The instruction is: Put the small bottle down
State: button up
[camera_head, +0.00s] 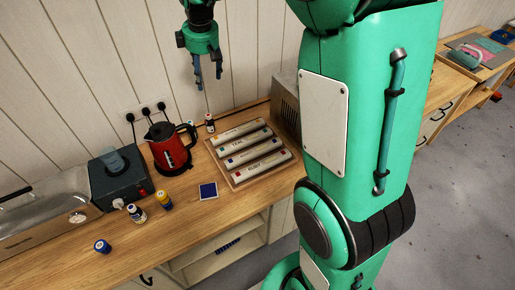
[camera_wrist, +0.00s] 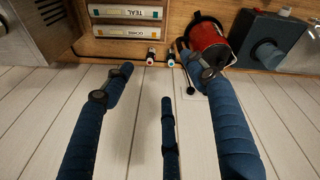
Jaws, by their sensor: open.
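My gripper (camera_head: 208,76) is raised in front of the panelled wall, above the back of the wooden counter. Its blue fingers are spread, with nothing between them, and also show in the wrist view (camera_wrist: 160,75). A small dark bottle (camera_head: 210,124) stands upright on the counter by the wall, below my gripper and apart from it. The wrist view shows two small bottles side by side there, one with a reddish band (camera_wrist: 151,57) and one with a bluish top (camera_wrist: 171,60). I cannot tell which bottle the task means.
A red kettle (camera_head: 169,149) stands left of a tray (camera_head: 236,180) of labelled rolls. A dark blue square pad (camera_head: 208,190), yellow bottle (camera_head: 164,201), dark bottle (camera_head: 136,213) and blue-capped jar (camera_head: 102,246) stand nearer the front. Bare counter (camera_head: 185,225) lies along the front.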

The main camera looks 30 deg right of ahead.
jog(key=s+a+r+m+t, duration=0.15)
jog(key=s+r, duration=0.25)
jog(key=s, duration=0.7)
jog(key=s+a+r+m, duration=0.1)
jog(key=s+r+m, duration=0.25)
jog(key=s, duration=0.75)
jog(key=s+f+m+t, duration=0.1)
jog(key=s+f+m, duration=0.2)
jog(key=s, duration=1.5)
jog(key=shift+a+m+t, duration=0.35)
jog(key=shift+m, duration=0.25)
jog(key=shift+f, duration=0.15)
notch_tip(320, 180, down, 13)
jog(key=b, duration=1.3)
jog(key=shift+f+b, duration=0.2)
jog(key=shift+b, duration=0.15)
jog(key=shift+o, duration=0.5)
